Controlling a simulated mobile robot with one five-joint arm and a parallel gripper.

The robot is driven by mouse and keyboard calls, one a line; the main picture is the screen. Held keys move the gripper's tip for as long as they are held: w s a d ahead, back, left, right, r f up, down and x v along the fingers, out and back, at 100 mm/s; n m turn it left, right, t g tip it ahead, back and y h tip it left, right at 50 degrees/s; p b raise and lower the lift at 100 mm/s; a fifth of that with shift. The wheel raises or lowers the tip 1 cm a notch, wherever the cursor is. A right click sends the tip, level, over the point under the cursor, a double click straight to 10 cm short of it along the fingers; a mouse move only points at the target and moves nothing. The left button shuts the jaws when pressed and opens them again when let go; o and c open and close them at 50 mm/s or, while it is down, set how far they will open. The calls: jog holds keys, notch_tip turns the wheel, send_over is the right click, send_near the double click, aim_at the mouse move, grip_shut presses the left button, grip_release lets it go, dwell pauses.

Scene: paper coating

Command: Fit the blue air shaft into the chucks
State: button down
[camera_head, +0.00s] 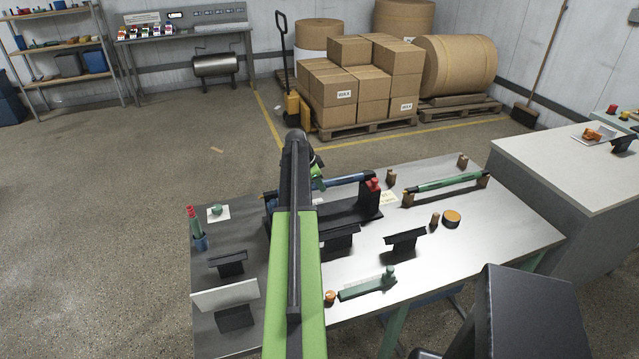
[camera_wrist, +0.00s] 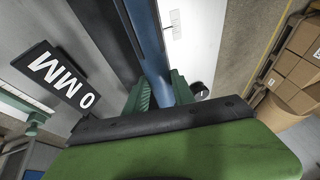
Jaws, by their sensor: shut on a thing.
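The blue air shaft (camera_head: 346,181) lies roughly level along the black chuck stand (camera_head: 345,217) in the head view. Its right end is close to the red-topped chuck (camera_head: 373,186); I cannot tell whether it is seated. The left end and left chuck are mostly hidden behind my arm. My gripper (camera_head: 317,178) is at the shaft's middle, largely covered by my arm. In the wrist view the shaft (camera_wrist: 151,45) runs between the green fingers of my gripper (camera_wrist: 162,92), which are shut on it.
A green roller (camera_head: 450,183) rests on supports at the table's right. A "0 MM" sign (camera_wrist: 62,80) shows in the wrist view.

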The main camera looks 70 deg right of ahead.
jog(key=shift+f+b, duration=1.8)
jog(key=shift+f, duration=0.1)
jog(key=c, duration=1)
grip_release()
jog(key=shift+r, duration=0.1)
jog(key=p+v, duration=1.6)
jog(key=v, duration=0.1)
jog(key=shift+a, duration=0.2)
jog(key=shift+r, duration=0.1)
